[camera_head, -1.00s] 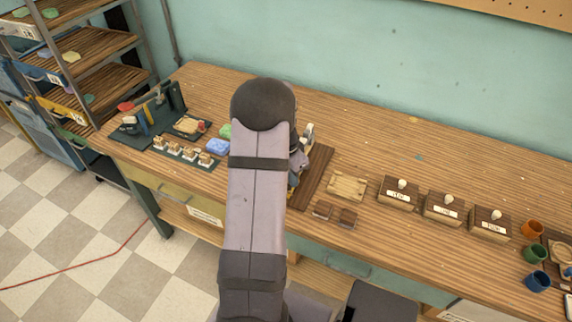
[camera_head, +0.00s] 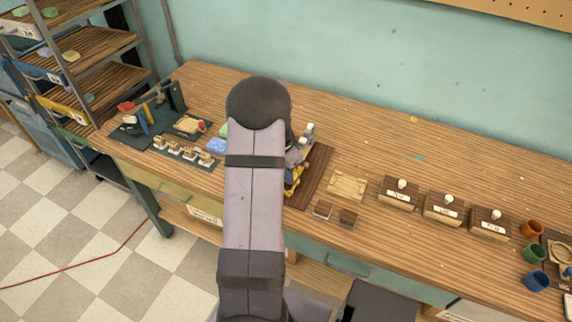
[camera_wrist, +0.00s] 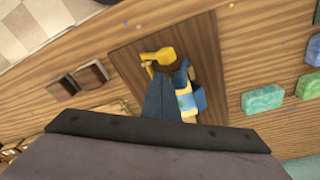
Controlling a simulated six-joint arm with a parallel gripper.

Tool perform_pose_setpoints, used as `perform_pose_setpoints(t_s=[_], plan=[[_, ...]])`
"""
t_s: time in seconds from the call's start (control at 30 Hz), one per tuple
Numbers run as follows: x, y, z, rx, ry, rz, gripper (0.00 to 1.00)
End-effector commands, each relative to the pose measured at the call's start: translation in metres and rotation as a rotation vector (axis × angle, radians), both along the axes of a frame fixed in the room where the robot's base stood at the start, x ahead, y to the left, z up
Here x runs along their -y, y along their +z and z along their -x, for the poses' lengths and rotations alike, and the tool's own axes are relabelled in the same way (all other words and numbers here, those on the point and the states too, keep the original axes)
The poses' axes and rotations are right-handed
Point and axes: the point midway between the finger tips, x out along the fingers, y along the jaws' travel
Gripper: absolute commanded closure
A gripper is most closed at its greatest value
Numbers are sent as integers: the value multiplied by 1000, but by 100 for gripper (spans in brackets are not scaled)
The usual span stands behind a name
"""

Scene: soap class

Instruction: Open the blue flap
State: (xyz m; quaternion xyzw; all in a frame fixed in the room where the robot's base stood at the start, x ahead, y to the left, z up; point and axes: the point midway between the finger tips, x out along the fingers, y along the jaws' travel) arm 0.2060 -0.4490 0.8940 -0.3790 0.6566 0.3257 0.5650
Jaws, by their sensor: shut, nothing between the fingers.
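In the wrist view, a small blue and yellow fixture stands on a dark brown board (camera_wrist: 125,55). Its blue part, which looks like the blue flap (camera_wrist: 200,98), is at the right of my fingers. A yellow part (camera_wrist: 158,55) sticks out just beyond the fingertips. My gripper (camera_wrist: 162,80) is shut and empty, over the fixture and covering part of it. Whether the fingers touch the blue part cannot be told. In the head view, my arm hides the gripper and most of the fixture; a bit of yellow (camera_head: 293,182) shows at the arm's right edge.
Blue soap (camera_head: 216,146) and green soap lie left of my arm. A pale wooden board (camera_head: 347,185), two small brown blocks and several knobbed boxes (camera_head: 397,192) stand to the right. Cups (camera_head: 536,281) are at the far right. The bench's back strip is clear.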

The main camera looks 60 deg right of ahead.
Motion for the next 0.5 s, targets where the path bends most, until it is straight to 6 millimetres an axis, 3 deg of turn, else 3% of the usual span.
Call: perform_pose_setpoints(t_s=[0.5], plan=[[0,3,-8,0,1,0,100]])
